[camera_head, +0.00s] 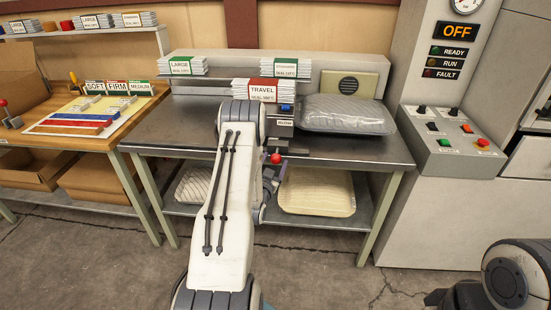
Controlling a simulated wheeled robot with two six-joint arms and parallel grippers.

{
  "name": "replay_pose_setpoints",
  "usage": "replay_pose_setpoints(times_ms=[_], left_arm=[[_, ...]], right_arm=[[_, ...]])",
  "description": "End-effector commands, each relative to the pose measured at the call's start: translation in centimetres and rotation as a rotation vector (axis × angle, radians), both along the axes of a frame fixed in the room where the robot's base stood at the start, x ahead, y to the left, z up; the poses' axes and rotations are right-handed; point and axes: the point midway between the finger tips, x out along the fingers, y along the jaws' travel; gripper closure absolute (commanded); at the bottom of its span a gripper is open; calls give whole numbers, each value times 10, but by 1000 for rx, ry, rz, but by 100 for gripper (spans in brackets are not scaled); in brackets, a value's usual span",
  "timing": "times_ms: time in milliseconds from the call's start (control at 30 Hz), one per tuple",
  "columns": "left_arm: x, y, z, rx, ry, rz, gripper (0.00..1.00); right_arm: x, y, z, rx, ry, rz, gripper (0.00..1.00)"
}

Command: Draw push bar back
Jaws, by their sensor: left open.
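A red ball knob (276,158) shows at the front edge of the grey metal table (350,150), just right of my left arm. It looks like the handle end of the push bar, whose other parts are mostly hidden. A small blue block (285,131) with a label sits behind the knob. My left gripper (274,176) is open and close to the knob, largely hidden by my own white arm. I cannot tell whether it touches the knob. My right gripper is out of view.
A clear-wrapped pillow (345,114) lies on the table's right side. TRAVEL seal cards (262,92) stand behind my arm. The table's left part is clear.

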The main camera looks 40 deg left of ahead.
Motion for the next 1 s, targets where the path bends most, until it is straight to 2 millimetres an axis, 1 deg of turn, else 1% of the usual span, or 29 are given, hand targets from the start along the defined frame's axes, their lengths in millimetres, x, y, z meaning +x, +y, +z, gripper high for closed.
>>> replay_pose_setpoints(times_ms=[33, 100, 200, 467, 500, 567, 600, 700, 1000], left_arm=[[6, 2, 0, 2, -1, -2, 21], [12, 4, 0, 0, 2, -1, 21], [16, 6, -1, 0, 1, -1, 21], [18, 7, -1, -1, 2, 0, 21], [18, 7, -1, -1, 2, 0, 29], [18, 7, -1, -1, 2, 0, 52], [18, 7, -1, -1, 2, 0, 67], [18, 7, -1, -1, 2, 0, 100], [17, 7, -1, -1, 2, 0, 100]], right_arm=[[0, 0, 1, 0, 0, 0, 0], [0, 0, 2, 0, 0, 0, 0], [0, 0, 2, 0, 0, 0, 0], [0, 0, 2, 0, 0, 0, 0], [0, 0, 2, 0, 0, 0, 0], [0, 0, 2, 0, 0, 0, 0], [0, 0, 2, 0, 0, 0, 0], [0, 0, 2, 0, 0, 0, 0], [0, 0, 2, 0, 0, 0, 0]])
